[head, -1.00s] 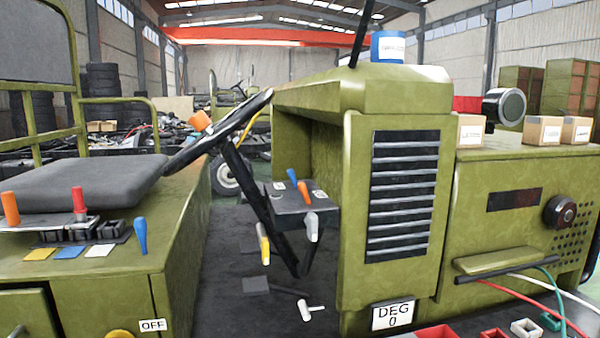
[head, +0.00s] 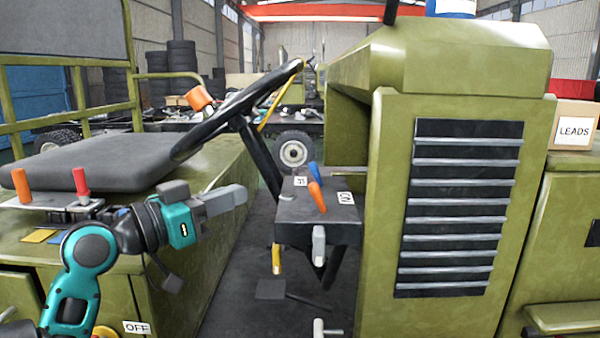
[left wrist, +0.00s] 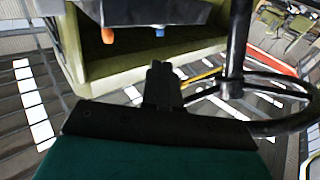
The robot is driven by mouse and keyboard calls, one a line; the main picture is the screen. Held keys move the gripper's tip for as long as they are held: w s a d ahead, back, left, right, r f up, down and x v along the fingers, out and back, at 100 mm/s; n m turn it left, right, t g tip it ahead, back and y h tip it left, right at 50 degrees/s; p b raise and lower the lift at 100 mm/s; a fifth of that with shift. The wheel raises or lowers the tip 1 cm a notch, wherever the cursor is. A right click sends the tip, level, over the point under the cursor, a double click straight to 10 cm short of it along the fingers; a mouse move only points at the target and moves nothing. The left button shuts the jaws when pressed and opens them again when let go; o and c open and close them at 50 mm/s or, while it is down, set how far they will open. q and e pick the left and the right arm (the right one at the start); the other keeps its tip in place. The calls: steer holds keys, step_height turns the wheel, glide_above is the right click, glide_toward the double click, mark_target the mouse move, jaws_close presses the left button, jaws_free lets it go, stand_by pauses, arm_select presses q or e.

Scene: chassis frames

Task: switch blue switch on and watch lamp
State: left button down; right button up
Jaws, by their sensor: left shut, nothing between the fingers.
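A blue switch lever (head: 315,171) stands up, slightly tilted, on a dark box (head: 318,231) beside the steering column. An orange lever (head: 317,197) is just in front of it. My left gripper (head: 241,194) is shut and empty, left of the box and apart from it. The left wrist view shows its closed fingers (left wrist: 162,75), with the blue tip (left wrist: 159,33) and orange tip (left wrist: 108,35) beyond, under the dark box edge. I cannot make out a lit lamp. My right gripper is not in view.
A grey lever (head: 319,245) and a yellow one (head: 276,259) hang below the box. The green grille housing (head: 460,220) stands to the right.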

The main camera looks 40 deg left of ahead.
arm_select(q)
steer(key=p, duration=0.3)
glide_toward(310, 168)
steer(key=w, duration=0.5)
steer(key=shift+w+d+r, duration=0.15)
steer(key=shift+d, duration=0.15)
steer(key=shift+w+d, duration=0.1)
steer(key=shift+w, duration=0.65)
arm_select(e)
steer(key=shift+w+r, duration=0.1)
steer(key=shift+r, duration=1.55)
